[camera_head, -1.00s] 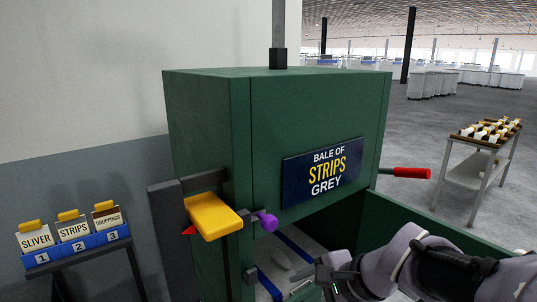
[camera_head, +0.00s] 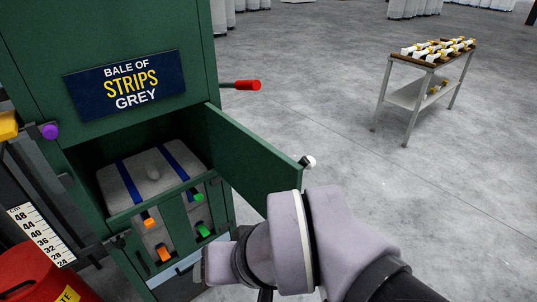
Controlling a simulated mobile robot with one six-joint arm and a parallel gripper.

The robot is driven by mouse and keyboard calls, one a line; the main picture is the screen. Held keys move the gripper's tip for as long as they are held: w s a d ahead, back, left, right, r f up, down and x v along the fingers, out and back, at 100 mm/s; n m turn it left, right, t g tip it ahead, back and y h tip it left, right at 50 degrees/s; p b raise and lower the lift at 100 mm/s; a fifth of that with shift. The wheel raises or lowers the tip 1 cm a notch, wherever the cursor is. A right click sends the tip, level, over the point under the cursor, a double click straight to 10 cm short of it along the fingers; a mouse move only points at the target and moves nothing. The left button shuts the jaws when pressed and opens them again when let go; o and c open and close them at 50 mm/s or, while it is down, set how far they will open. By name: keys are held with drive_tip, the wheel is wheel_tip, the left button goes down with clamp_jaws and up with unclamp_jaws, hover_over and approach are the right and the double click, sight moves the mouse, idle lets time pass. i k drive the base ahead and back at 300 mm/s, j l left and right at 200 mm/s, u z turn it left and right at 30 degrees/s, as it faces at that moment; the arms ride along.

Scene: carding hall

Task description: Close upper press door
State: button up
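The green press (camera_head: 30,40) stands at the left, with a sign reading "BALE OF STRIPS GREY" above its opening. Its upper door (camera_head: 250,158) is open, swung out to the right from the opening's right edge. A white knob (camera_head: 309,162) is at the door's free edge. Inside the opening lies a grey bale (camera_head: 150,170) with blue straps. My arm reaches in from the bottom right, in front of the press and below the door. No gripper fingers show; I cannot tell what they hold.
Below the opening is a slotted front (camera_head: 170,235) with orange and green tabs. A red handle (camera_head: 247,86) sticks out of the press's right side. A red drum (camera_head: 40,275) and a measuring scale (camera_head: 42,235) stand lower left. A trolley (camera_head: 420,95) stands back right; the floor between is clear.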

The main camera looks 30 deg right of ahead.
sight(256, 169)
drive_tip(key=i+l+u, duration=0.1)
drive_tip(key=l+u, duration=0.3)
drive_tip(key=l, duration=0.45)
drive_tip(key=l+u, duration=0.4)
drive_tip(key=l, duration=0.5)
drive_tip(key=k+l+u, duration=0.1)
drive_tip(key=l+u, duration=0.3)
drive_tip(key=l, duration=0.45)
drive_tip(key=j+u, duration=0.2)
drive_tip(key=k+l, duration=0.05)
drive_tip(key=l, duration=0.05)
